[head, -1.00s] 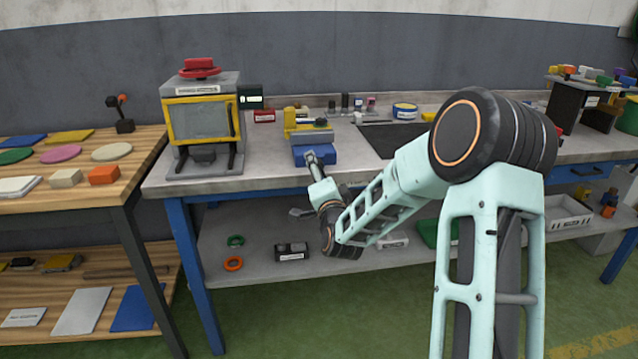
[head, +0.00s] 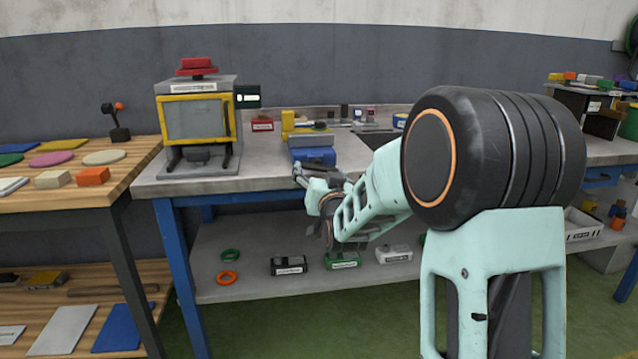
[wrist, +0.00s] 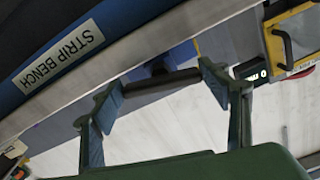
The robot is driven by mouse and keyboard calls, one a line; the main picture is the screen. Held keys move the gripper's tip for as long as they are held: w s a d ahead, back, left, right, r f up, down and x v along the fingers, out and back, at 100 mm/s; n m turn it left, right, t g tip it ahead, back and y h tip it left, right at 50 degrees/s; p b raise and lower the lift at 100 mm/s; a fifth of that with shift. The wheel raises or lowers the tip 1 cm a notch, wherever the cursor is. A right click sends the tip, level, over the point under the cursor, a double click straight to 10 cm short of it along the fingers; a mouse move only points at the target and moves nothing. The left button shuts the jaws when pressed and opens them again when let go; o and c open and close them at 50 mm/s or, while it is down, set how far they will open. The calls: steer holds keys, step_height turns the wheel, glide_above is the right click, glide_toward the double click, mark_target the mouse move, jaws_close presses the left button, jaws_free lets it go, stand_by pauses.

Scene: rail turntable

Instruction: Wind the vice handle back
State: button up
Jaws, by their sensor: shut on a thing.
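My gripper (head: 298,174) is just in front of and below the blue body. In the wrist view my gripper (wrist: 162,82) has its two green fingers at either end of a dark bar, the vice handle (wrist: 165,82), and is shut on it. The handle lies slightly slanted between the fingertips. The vice behind it shows only in part, and my arm hides some of the front.
A yellow-framed machine (head: 196,122) with a red top stands left of the vice. The lower shelf holds a green ring (head: 230,255), an orange ring (head: 228,278) and several boxes. A wooden table (head: 100,190) is at the left.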

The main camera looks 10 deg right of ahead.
steer(key=shift+n+b, duration=0.7)
steer(key=shift+n, duration=0.3)
steer(key=shift+d, duration=0.1)
steer(key=o, duration=1.2)
steer(key=shift+c, duration=0.2)
steer(key=s, duration=1.2)
